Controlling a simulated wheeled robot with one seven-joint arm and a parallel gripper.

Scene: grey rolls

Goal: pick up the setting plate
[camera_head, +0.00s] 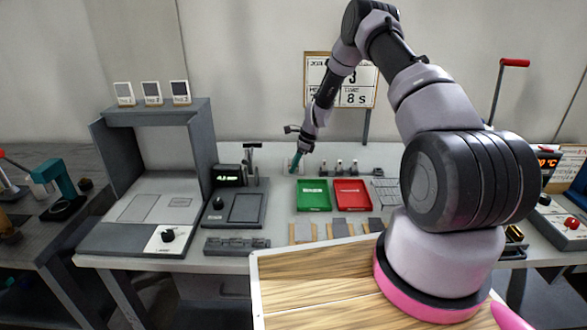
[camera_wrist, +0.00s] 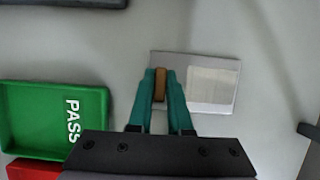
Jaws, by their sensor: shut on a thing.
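The setting plate (camera_wrist: 212,88) is a flat grey rectangle with a paler square on its right half and a brown grip piece (camera_wrist: 160,84) near its left end. In the wrist view my gripper (camera_wrist: 161,78) has its two teal fingers on either side of the brown piece, closed on it. In the head view my gripper (camera_head: 295,166) is at the back of the bench, behind the green tray, and the plate is small and hard to make out there. I cannot tell whether the plate touches the bench or is raised.
A green PASS tray (camera_head: 314,195) and a red tray (camera_head: 352,195) stand in front of my gripper. A grey device with a display (camera_head: 228,175) is to the left. Small posts (camera_head: 340,167) stand to the right.

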